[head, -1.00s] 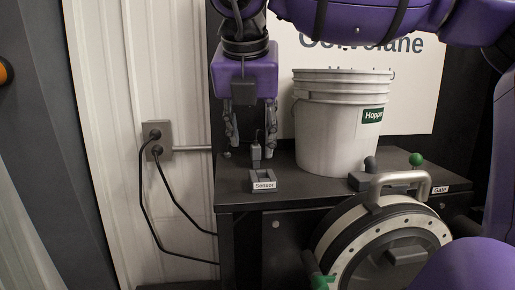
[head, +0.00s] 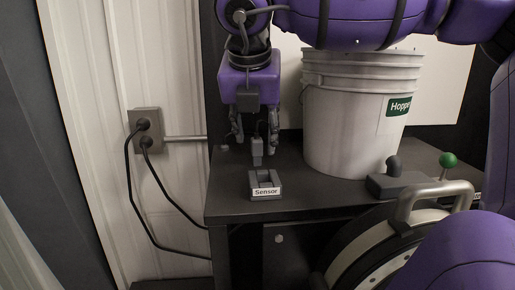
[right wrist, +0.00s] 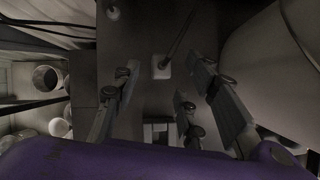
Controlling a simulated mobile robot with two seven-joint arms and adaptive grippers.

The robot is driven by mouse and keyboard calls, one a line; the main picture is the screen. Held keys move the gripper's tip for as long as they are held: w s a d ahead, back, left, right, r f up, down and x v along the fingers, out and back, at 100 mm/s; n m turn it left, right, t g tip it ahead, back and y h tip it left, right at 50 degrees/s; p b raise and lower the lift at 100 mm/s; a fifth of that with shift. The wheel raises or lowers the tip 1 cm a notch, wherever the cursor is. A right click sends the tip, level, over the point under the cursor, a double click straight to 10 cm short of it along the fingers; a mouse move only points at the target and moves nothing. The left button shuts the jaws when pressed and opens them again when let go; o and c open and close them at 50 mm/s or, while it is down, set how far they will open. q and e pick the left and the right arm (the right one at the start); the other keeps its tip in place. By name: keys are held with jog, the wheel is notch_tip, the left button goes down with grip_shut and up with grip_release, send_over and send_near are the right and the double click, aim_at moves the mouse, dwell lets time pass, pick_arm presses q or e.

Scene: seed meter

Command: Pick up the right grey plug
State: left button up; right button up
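A small grey plug (head: 257,151) with a thin dark cable stands upright on the dark table behind the grey socket labelled Sensor (head: 265,186). My right gripper (head: 255,145) points down, with one finger on each side of the plug in the head view. In the right wrist view the fingers (right wrist: 166,85) are spread apart. A pale block with a dark cable, seemingly the plug (right wrist: 161,67), shows between them with a gap on both sides. The socket shows lower down (right wrist: 158,132). My left gripper is not in view.
A white bucket labelled Hopper (head: 360,125) stands close to the right of the gripper. A green-knobbed lever (head: 448,160) and a round drum with a handle (head: 385,250) are front right. Two black plugs sit in a wall outlet (head: 146,128) at left.

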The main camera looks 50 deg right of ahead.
aim_at(255, 140)
jog(key=shift+x, duration=1.6)
jog(key=shift+c, duration=0.4)
jog(key=shift+r, duration=0.1)
grip_shut()
